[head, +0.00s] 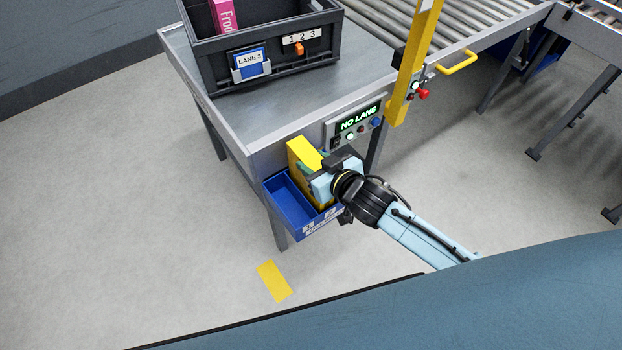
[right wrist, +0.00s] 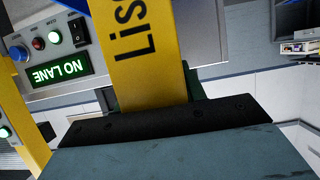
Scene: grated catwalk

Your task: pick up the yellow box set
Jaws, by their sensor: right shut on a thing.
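The yellow box set (head: 298,157) stands upright in or just above the right part of a blue bin at the table's front; I cannot tell whether it touches the bin floor. My right gripper (head: 324,180) reaches it from the right and is shut on it. In the right wrist view the yellow box set (right wrist: 135,55) fills the middle, with dark letters "Lis" on its face, and its lower end is hidden behind my gripper (right wrist: 160,118). My left gripper is not in view.
A dark crate (head: 270,78) with a pink box (head: 224,16) sits on the metal table (head: 205,60). A yellow post (head: 412,70) rises beside the panel. A roller conveyor (head: 470,25) lies behind.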

